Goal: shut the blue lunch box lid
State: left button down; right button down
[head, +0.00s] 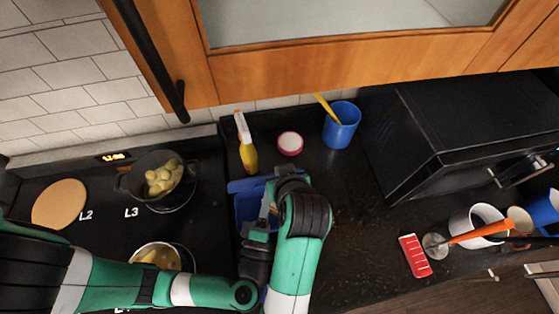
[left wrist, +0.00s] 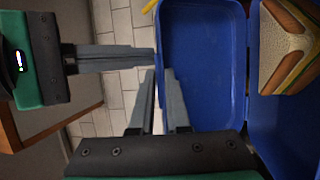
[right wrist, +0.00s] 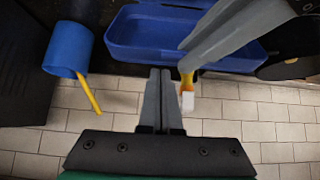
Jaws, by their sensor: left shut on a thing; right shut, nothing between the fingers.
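The blue lunch box (head: 247,208) stands on the counter, largely covered by my arms in the head view. Its blue lid (left wrist: 203,50) is raised open along the back. A sandwich (left wrist: 285,45) lies inside the box in the left wrist view. My left gripper (left wrist: 158,74) is shut on the lid's edge, though the contact is partly hidden. My right gripper (right wrist: 159,72) is shut and empty, with its tips just by the lid (right wrist: 160,35). In the left wrist view my right gripper's finger (left wrist: 152,57) is close beside my left fingertips.
Behind the box stand a yellow spray bottle (head: 246,145), a pink-and-white round container (head: 290,143) and a blue cup (head: 342,125) with a yellow utensil. A pot (head: 150,188) is on the stove at left. A black microwave (head: 440,120) stands at right.

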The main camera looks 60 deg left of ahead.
jog(key=shift+s+d+f, duration=0.15)
jog(key=shift+s+d, duration=0.05)
jog(key=shift+d, duration=0.25)
jog(key=shift+f, duration=0.1)
